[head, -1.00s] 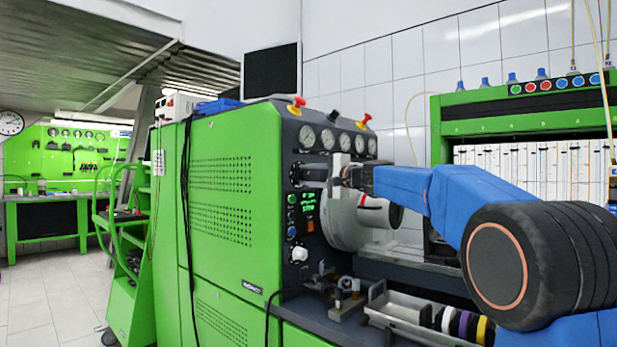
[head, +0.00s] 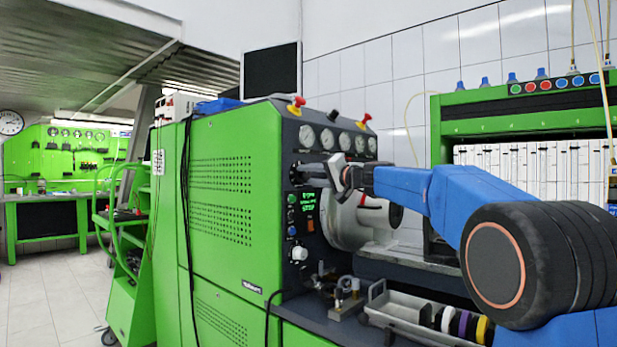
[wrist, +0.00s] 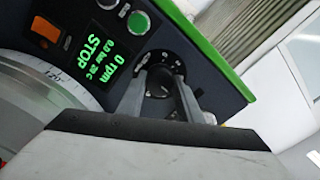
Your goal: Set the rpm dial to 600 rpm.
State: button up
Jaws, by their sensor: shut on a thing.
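The rpm dial (wrist: 158,84) is a dark round knob on a black scale with white markings, on the dark control panel. My gripper (wrist: 160,86) is shut on the dial, one finger on each side of it. In the head view my gripper (head: 318,173) reaches the panel from the right, below the gauges, and mostly hides the dial. The green display (wrist: 103,55) beside the dial reads 0 rpm and STOP in the wrist view. The dial's exact pointer setting is too small to tell.
A green button (wrist: 139,22) and an orange switch (wrist: 45,30) sit near the display. Pressure gauges (head: 327,138) line the panel top. A pale round drum (head: 346,222) stands just right of the panel. A tray (head: 400,318) with coloured rings lies below my arm.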

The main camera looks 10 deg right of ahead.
jog(key=shift+f, duration=0.15)
jog(key=o, duration=1)
jog(key=shift+o, duration=0.2)
jog(key=shift+s+d, duration=0.1)
jog(key=v, duration=1.7)
jog(key=shift+s+f, duration=0.1)
